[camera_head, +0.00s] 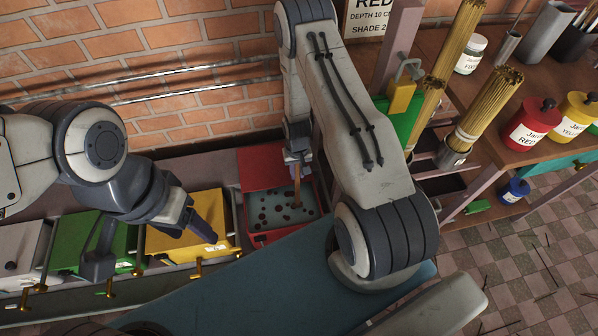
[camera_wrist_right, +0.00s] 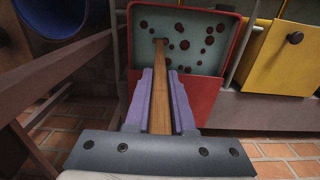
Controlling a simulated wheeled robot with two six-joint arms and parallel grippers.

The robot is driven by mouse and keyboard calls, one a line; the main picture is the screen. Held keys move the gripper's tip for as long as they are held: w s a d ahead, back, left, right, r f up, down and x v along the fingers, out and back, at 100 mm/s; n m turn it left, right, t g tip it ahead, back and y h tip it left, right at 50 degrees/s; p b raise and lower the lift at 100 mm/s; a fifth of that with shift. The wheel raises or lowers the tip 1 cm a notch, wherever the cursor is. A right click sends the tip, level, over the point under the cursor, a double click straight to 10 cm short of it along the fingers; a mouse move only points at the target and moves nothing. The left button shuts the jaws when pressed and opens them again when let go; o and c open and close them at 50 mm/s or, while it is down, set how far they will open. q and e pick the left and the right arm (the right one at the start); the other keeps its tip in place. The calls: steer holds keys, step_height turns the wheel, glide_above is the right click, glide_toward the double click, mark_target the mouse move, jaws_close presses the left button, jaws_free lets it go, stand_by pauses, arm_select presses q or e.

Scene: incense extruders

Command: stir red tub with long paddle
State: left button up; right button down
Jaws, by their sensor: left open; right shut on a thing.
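The red tub (camera_head: 272,238) stands open in the row along the wall, holding grey-blue liquid with dark red blobs on it. It also shows in the right wrist view (camera_wrist_right: 200,98). My right gripper (camera_head: 298,157) is above the tub, shut on the wooden long paddle (camera_head: 297,188). In the right wrist view the paddle (camera_wrist_right: 160,105) runs between the purple fingers (camera_wrist_right: 161,82), and its far end meets the liquid left of the tub's middle. The submerged end is hidden. My left gripper (camera_head: 152,250) is open and empty over the yellow and green tubs.
A yellow tub (camera_head: 190,248), green tub (camera_head: 75,245) and white tub (camera_head: 18,250) stand left of the red one, lids down. At right, a wooden shelf (camera_head: 480,120) holds red and yellow jars and stick bundles. The checkered floor (camera_head: 540,250) has scattered sticks.

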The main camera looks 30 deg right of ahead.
steer(key=w+a, duration=0.3)
steer(key=a, duration=0.9)
steer(key=shift+w+a+b, duration=0.35)
steer(key=shift+b, duration=0.1)
steer(key=s+d+p, duration=0.1)
steer(key=s+d, duration=0.3)
steer(key=d, duration=0.9)
steer(key=shift+d+p, duration=0.3)
steer(key=shift+p, duration=0.1)
steer(key=shift+a, duration=0.1)
steer(key=shift+w+a, duration=1)
steer(key=shift+a, duration=2.35)
step_height(320, 180, up, 14)
steer(key=p, duration=1)
steer(key=shift+f, duration=0.2)
steer(key=shift+p, duration=0.3)
